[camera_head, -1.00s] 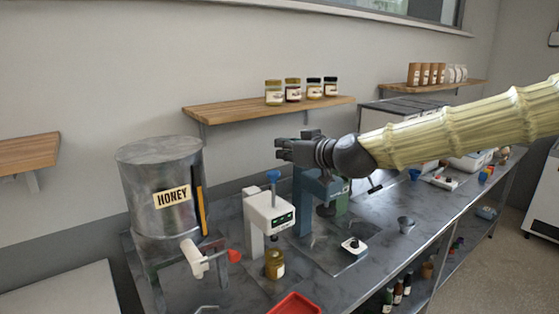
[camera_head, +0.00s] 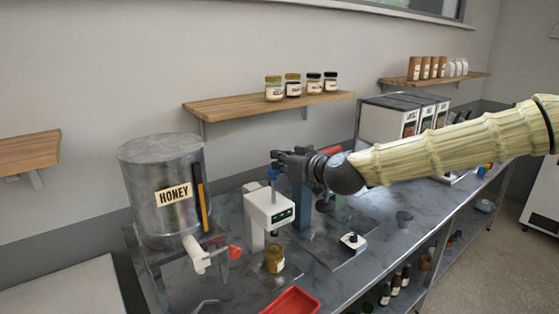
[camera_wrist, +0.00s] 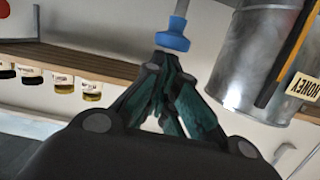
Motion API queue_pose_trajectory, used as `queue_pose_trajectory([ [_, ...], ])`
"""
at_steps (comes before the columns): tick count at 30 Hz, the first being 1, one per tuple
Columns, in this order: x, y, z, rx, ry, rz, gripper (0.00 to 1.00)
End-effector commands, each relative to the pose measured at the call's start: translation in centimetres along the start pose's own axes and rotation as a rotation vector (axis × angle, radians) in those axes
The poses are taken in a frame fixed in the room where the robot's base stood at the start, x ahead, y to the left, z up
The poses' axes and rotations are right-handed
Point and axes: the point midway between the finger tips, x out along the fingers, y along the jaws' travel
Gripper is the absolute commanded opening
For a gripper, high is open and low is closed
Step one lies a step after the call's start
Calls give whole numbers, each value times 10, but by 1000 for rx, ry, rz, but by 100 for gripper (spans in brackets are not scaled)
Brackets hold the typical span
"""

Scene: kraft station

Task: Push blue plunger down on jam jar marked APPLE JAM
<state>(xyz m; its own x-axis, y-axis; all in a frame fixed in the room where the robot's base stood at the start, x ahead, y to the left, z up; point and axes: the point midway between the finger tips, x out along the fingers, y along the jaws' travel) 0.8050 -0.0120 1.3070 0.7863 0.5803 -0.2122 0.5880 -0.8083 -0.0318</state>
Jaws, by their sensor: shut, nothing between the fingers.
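The blue plunger (camera_head: 272,174) stands on top of a white press-like machine (camera_head: 268,208); its blue cap also shows in the wrist view (camera_wrist: 173,37). A small jar (camera_head: 274,260) with amber contents stands under the machine's head; I cannot read its label. My gripper (camera_head: 277,161) is shut and empty, with its fingertips close above the blue cap in the head view. In the wrist view the shut fingertips (camera_wrist: 163,66) lie just short of the cap; I cannot tell whether they touch it.
A metal honey drum (camera_head: 162,190) with a red-handled tap stands left of the machine. A shelf (camera_head: 225,109) with several jars hangs behind. A red tray (camera_head: 291,301) lies in front. A small box with a black knob (camera_head: 352,241) sits to the right.

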Motion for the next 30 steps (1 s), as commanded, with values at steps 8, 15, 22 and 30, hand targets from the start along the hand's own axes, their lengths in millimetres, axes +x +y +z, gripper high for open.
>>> queue_pose_trajectory([
  [8, 1, 0, 5, -1, 0, 0, 0],
  [15, 7, 1, 33, -2, -1, 0, 0],
  [22, 13, 1, 61, -1, -1, -1, 0],
  [30, 17, 2, 80, 1, -6, -1, 0],
])
